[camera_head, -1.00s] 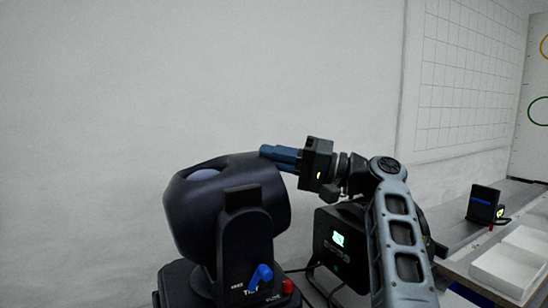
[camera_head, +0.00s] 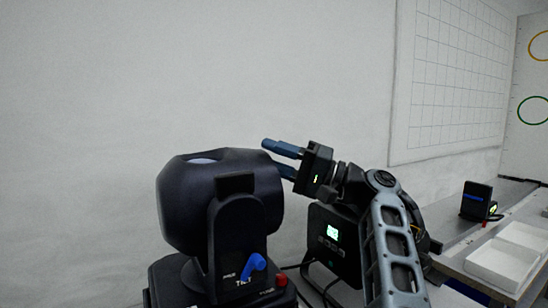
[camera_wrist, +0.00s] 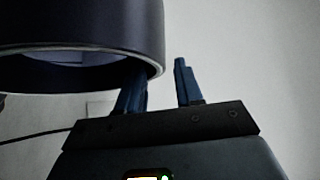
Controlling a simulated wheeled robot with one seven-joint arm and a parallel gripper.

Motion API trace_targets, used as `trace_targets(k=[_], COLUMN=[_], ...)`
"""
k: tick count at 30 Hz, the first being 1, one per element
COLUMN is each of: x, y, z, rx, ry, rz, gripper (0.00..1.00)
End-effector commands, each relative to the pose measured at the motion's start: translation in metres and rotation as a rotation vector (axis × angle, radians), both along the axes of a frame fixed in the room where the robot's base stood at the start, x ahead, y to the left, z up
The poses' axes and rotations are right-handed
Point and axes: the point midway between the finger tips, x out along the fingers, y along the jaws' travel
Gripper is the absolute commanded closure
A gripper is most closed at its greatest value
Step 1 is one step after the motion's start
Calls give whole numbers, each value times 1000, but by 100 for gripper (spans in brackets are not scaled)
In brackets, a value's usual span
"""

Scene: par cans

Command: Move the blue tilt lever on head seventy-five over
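The moving head lamp (camera_head: 220,205) is a dark fixture at the lower middle of the head view, its round head carried in a yoke arm. The blue tilt lever (camera_head: 253,267) sits low on the yoke next to a "TILT" marking, slanting up to the right. My gripper (camera_head: 276,160) is level with the top right of the lamp head, well above the lever. Its two blue fingers are apart with nothing between them. In the wrist view, my gripper (camera_wrist: 158,88) has one finger near or against the rim of the lamp head (camera_wrist: 90,40); contact is unclear. The lever is not in the wrist view.
A red knob (camera_head: 281,280) is just right of the lever. A black box with a lit screen (camera_head: 333,232) stands behind my arm. A bench at right holds white trays (camera_head: 500,265) and a small black device (camera_head: 477,200). Open room lies above the lamp.

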Motion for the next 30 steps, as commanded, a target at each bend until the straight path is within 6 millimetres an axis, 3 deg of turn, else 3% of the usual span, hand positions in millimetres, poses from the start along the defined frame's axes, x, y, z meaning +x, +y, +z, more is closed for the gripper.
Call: trace_targets(k=[10, 22, 30], x=[-1, -9, -11], y=[-8, -64, -74], z=[-3, -21, -23], rx=[1, 0, 0], ry=[-1, 0, -1], rz=[-1, -2, 1], gripper=[64, 64, 64])
